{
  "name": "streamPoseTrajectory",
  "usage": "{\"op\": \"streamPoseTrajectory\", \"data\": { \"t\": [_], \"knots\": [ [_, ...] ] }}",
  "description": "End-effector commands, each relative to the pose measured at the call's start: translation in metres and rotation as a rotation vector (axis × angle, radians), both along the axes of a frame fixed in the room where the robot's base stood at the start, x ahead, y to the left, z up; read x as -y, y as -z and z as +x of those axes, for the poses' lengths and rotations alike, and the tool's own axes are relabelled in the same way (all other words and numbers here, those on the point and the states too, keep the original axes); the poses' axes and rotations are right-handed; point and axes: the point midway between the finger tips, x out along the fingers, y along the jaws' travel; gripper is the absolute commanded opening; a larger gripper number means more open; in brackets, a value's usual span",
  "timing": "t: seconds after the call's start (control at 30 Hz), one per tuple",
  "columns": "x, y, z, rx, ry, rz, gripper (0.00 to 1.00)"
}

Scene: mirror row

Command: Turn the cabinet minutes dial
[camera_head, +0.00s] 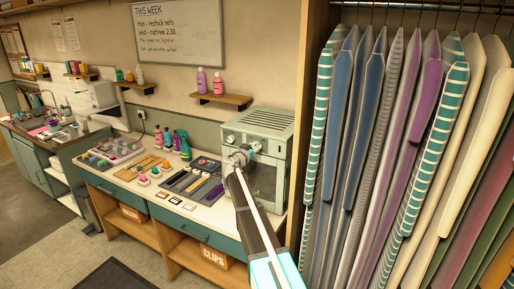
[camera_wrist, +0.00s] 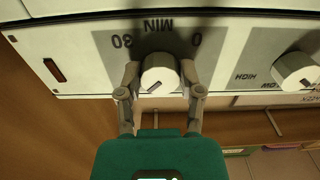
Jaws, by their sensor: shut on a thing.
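The cabinet (camera_head: 268,140) is a pale green box with a dark glass door and a vented top, standing on the counter's right end. In the wrist view its front panel (camera_wrist: 80,62) shows upside down. The minutes dial (camera_wrist: 160,72) is a white round knob with a dark pointer line, beside the marks MIN, 30 and 0. My gripper (camera_wrist: 160,78) is shut on this dial, one finger on each side. In the head view my gripper (camera_head: 240,158) reaches the cabinet's front, and the dial is hidden there.
A second white knob (camera_wrist: 295,70) marked HIGH and LOW sits to the right in the wrist view. Dark trays (camera_head: 190,183) and bottles (camera_head: 184,146) stand on the counter left of the cabinet.

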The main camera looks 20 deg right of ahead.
Motion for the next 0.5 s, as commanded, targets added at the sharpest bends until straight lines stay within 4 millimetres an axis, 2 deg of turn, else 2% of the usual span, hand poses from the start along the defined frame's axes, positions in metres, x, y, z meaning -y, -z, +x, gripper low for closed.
{"op": "streamPoseTrajectory", "data": {
  "t": [0.47,0.5],
  "knots": [
    [-0.0008,0.0012,-0.0008,0.018,0.0,0.018,0.01],
    [-0.0008,0.0012,-0.0008,0.018,0.0,0.018,0.52]
  ]
}}
